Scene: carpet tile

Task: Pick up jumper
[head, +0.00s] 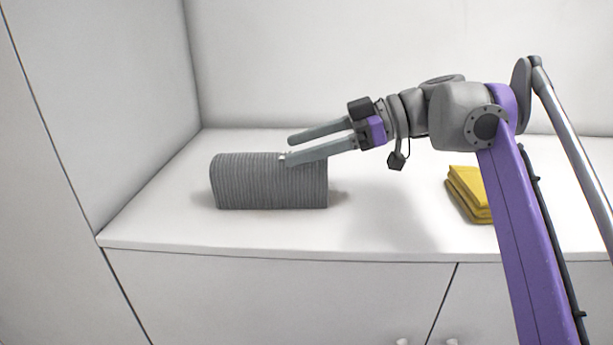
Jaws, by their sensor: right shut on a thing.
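The grey ribbed folded bundle, which looks like the jumper (250,185), rests on the white counter left of centre. My right gripper (287,149) reaches in from the right, at the bundle's upper right part. Its jaws are shut on the jumper, with one finger across its top front and the other behind the top edge. The jumper's back side is hidden. I cannot make out any gap between its underside and the counter. My left gripper is not in view.
A folded yellow cloth (466,196) lies on the white counter (150,228) to the right, partly hidden behind my right arm. White walls close off the back and left. Cabinet doors with small knobs are below the front edge. The counter between jumper and cloth is clear.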

